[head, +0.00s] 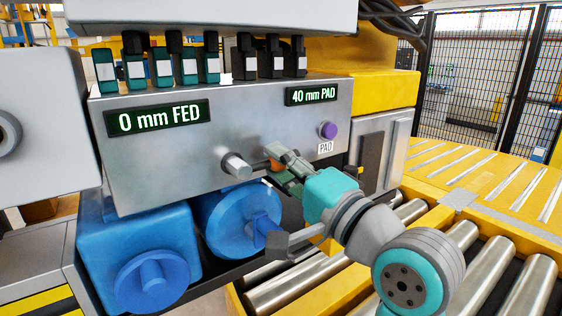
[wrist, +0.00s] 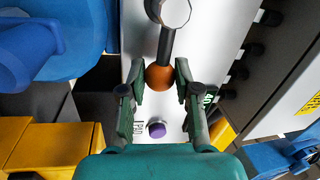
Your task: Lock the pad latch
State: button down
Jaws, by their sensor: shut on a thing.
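A lever with an orange ball knob (wrist: 159,78) sits on the grey machine panel (head: 225,140). Its dark rod (wrist: 166,46) runs from the knob to a silver round hub (head: 237,167). In the head view the orange knob (head: 275,164) lies to the right of the hub, partly hidden by my fingers. My gripper (wrist: 160,73) has a finger on each side of the knob and is shut on it. A purple button (head: 328,130) sits above a PAD label (head: 325,148); the button also shows between my fingers in the wrist view (wrist: 157,129).
Displays read "0 mm FED" (head: 160,118) and "40 mm PAD" (head: 312,95). Blue motor housings (head: 145,250) stand below the panel, close to my arm. A roller conveyor (head: 475,240) and yellow frame lie at the right. A black mesh fence (head: 465,70) stands behind.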

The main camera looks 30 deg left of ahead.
jog(key=shift+f, duration=0.1)
dwell(0.3)
jog(key=c, duration=0.8)
grip_release()
jog(key=v, duration=1.2)
jog(key=shift+w+f, duration=0.1)
